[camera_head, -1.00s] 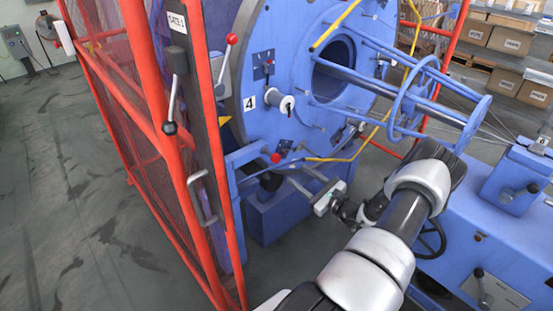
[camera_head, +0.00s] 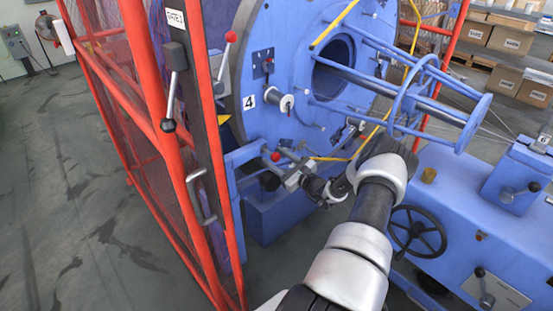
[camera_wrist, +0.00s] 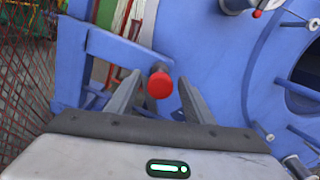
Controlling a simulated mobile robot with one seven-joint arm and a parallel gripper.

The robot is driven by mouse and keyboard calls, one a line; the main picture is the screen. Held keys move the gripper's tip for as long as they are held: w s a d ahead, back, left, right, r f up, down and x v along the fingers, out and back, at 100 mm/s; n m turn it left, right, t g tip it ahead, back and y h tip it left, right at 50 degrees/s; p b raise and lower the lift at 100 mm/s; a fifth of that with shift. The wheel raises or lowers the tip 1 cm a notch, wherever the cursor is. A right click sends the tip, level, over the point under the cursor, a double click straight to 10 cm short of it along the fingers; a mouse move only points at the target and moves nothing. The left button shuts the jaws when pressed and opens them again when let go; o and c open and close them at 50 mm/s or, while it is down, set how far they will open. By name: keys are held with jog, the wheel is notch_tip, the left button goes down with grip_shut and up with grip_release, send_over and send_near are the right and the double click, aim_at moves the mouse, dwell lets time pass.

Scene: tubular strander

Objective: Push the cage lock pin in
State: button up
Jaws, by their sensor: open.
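The cage lock pin has a round red knob (camera_head: 275,157) low on the front of the blue machine, beside the blue frame post. In the wrist view the red knob (camera_wrist: 160,86) faces me on a short dark shaft. My gripper (camera_head: 284,167) is right by the knob, coming from the lower right. In the wrist view its two fingers stand apart, one on each side of the knob. I see gaps between the fingers and the knob, so it is not gripped. How far the knob sits along the fingers is hard to tell.
A red mesh guard with a gate handle (camera_head: 201,195) stands left of my arm. A blue cabinet with a black handwheel (camera_head: 417,232) stands at right. Floor at far left is clear.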

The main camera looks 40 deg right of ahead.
aim_at(270, 153)
grip_shut()
jog(key=w+b, duration=0.2)
jog(key=w, duration=0.1)
jog(key=shift+w+a+f, duration=0.15)
jog(key=shift+r, duration=0.25)
grip_release()
jog(key=shift+w+f, duration=0.1)
jog(key=s+d+p, duration=0.1)
jog(key=s, duration=1.6)
jog(key=shift+s+d, duration=0.2)
jog(key=shift+s, duration=0.05)
